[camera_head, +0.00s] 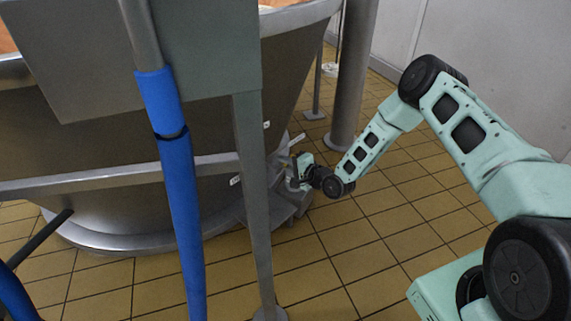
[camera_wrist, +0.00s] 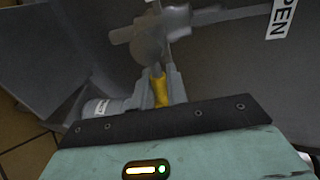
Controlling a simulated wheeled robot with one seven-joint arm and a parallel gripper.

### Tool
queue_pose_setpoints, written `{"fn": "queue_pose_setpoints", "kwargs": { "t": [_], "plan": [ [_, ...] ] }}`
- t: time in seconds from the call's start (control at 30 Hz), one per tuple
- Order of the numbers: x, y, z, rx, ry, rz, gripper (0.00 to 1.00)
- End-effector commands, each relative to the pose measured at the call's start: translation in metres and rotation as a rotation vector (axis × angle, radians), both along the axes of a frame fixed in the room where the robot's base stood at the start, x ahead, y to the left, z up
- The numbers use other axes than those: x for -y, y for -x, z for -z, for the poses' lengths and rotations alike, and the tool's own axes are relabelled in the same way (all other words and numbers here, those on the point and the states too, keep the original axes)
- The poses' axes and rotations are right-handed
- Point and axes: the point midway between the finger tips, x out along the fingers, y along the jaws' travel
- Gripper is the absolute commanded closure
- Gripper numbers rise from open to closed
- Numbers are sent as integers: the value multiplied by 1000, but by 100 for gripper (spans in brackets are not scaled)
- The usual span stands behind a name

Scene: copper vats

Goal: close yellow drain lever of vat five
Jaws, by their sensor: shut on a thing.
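The yellow drain lever (camera_wrist: 160,90) shows in the wrist view as a short yellow piece between my gripper's fingers. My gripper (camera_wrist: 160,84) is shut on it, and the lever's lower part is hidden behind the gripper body. A grey valve body (camera_wrist: 155,38) sits just beyond it. In the head view my gripper (camera_head: 292,172) is low at the right side of the large metal vat (camera_head: 215,195); the lever cannot be made out there.
A label reading "PEN" (camera_wrist: 281,18) is on the vat's side. A blue-wrapped pole (camera_head: 178,190) and a grey post (camera_head: 256,190) stand in front of the vat. A thick metal column (camera_head: 352,75) stands behind my arm. Tiled floor (camera_head: 390,230) is clear below my arm.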

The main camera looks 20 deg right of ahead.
Motion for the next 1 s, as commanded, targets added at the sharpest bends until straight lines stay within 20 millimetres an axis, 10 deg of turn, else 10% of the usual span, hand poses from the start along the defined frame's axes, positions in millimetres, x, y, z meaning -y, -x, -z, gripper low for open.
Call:
{"fn": "queue_pose_setpoints", "kwargs": {
  "t": [0.07, 0.1, 0.17, 0.57, 1.0],
  "plan": [
    [0, 1, 2, -6, 0, 0, 100],
    [0, 1, 2, -6, 0, 0, 77],
    [0, 1, 2, -5, 0, -1, 67],
    [5, 8, -2, -4, 1, 0, 67],
    [49, 90, -22, -7, 0, 2, 67]
  ]
}}
